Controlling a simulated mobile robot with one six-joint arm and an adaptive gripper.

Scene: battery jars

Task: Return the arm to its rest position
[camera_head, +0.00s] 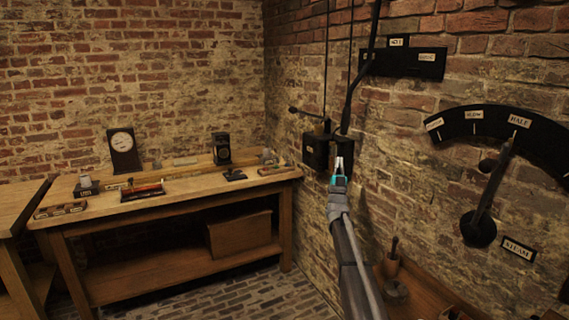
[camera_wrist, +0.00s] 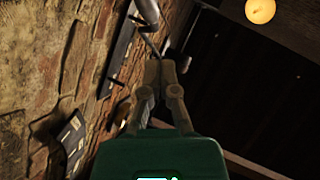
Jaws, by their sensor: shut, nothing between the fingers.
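My gripper (camera_head: 340,164) is raised in front of the right brick wall in the head view, at the end of my outstretched arm. Its fingers are together and hold nothing. In the wrist view my gripper (camera_wrist: 167,66) shows two closed fingers pointing up the picture, with the brick wall on the left. A black wall box (camera_head: 317,148) with a lever and rods is close behind the fingertips in the head view. I cannot tell whether the fingers touch it.
A wooden workbench (camera_head: 100,220) with instruments stands at the left. A black lever quadrant (camera_head: 480,120) with a handle is on the right wall. A wooden shelf (camera_head: 425,285) with a mortar (camera_head: 391,262) is below. Paved floor (camera_head: 250,300) is open in between.

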